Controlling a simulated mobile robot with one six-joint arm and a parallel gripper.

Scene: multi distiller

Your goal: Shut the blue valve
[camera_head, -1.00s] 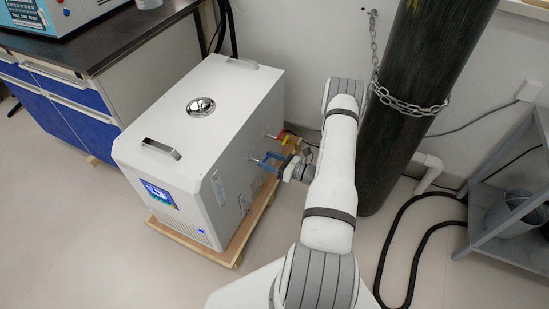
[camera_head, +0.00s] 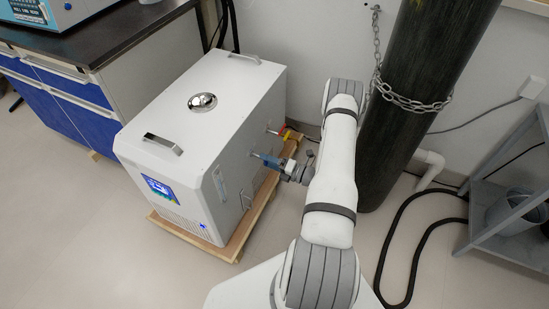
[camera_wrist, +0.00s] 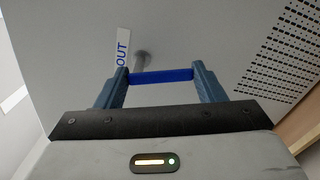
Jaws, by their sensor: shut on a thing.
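The blue valve (camera_wrist: 162,76) is on the side of the white distiller (camera_head: 180,130). In the wrist view its blue handle spans crosswise between my two fingertips, with a grey pipe stub behind it next to a label reading OUT. My gripper (camera_wrist: 163,82) is shut on the handle, one blue-grey finger at each end. In the head view my gripper (camera_head: 270,161) reaches the distiller's right side from the right. The fingers and wrist largely hide the blue valve there.
A yellow and red valve (camera_head: 286,132) sits just behind on the same side. The distiller stands on a wooden pallet (camera_head: 240,237). A dark chained cylinder (camera_head: 420,100) stands right of my arm. A grey shelf (camera_head: 500,205) and black hose (camera_head: 390,250) are further right.

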